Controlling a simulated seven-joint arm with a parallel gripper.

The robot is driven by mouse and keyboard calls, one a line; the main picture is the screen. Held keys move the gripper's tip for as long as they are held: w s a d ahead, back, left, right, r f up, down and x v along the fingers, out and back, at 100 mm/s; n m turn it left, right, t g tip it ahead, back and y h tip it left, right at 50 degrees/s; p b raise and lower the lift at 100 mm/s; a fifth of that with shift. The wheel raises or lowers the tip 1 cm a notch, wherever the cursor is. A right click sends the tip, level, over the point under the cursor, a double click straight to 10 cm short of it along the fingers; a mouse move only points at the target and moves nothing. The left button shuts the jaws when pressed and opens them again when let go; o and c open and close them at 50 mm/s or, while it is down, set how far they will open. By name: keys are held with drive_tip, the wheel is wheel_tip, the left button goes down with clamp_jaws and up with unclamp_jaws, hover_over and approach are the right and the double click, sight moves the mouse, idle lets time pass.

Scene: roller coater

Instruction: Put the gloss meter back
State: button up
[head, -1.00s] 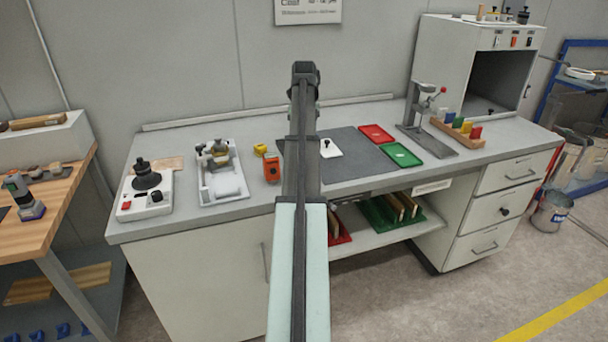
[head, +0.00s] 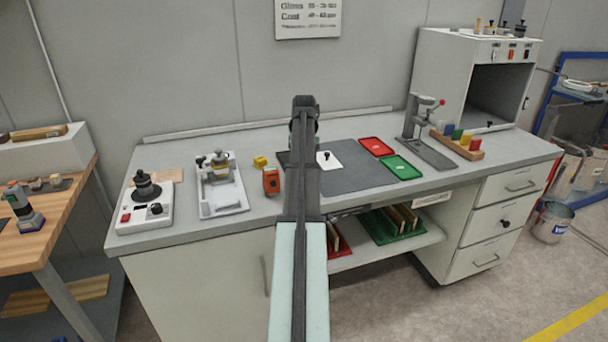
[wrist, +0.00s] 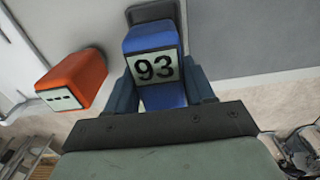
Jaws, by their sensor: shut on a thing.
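A blue meter (wrist: 154,40) with a display reading 93 is between my gripper's fingers (wrist: 158,88) in the wrist view, and my gripper is shut on it. It looks like the gloss meter. A black piece (wrist: 152,10) shows just beyond its far end; I cannot tell whether they touch. In the head view my arm hides the meter and the fingers, over the middle of the bench (head: 259,207). A dark flat piece (head: 283,158) shows at the left of my arm there.
An orange device (head: 271,181) with dashes on its display stands left of my gripper, close by in the wrist view (wrist: 72,80). A yellow block (head: 260,161) is behind it. A grey mat (head: 350,178) with a white card (head: 329,160) lies to the right, beside red and green trays.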

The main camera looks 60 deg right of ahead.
drive_tip(key=shift+f, duration=1.85)
drive_tip(key=shift+f, duration=0.15)
drive_tip(key=o, duration=1.4)
wheel_tip(320, 180, up, 12)
drive_tip(key=shift+r, duration=0.15)
